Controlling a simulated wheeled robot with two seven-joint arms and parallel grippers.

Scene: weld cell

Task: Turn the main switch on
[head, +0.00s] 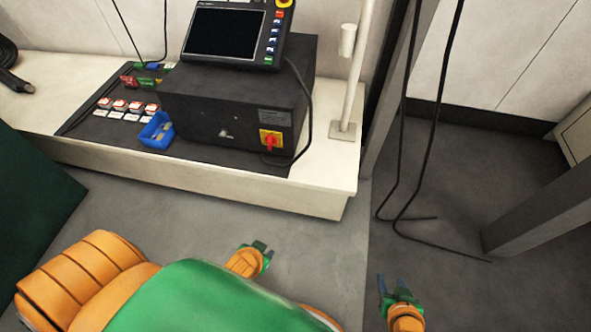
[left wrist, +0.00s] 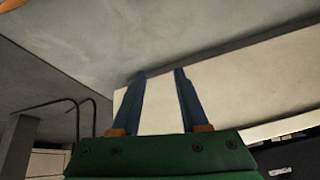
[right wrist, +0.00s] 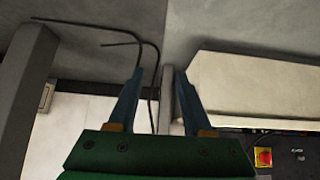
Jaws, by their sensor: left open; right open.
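The main switch (head: 270,141) is a red rotary knob on a yellow plate, low on the right of the black control box's (head: 225,107) front face. Its knob position is too small to tell. It also shows at the lower right edge of the right wrist view (right wrist: 263,157). My right gripper (head: 395,283) is open and empty, in front of the bench and right of the switch, well apart from it. My left gripper (head: 262,246) is open and empty, below the bench's front edge in the picture, apart from the switch.
The box stands on a white bench (head: 325,178) with a screen panel (head: 237,35) on top. A blue bin (head: 157,131) is left of it. A black cable hangs near the switch. A white post (head: 352,80) stands right. Grey floor (head: 190,200) in front is clear.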

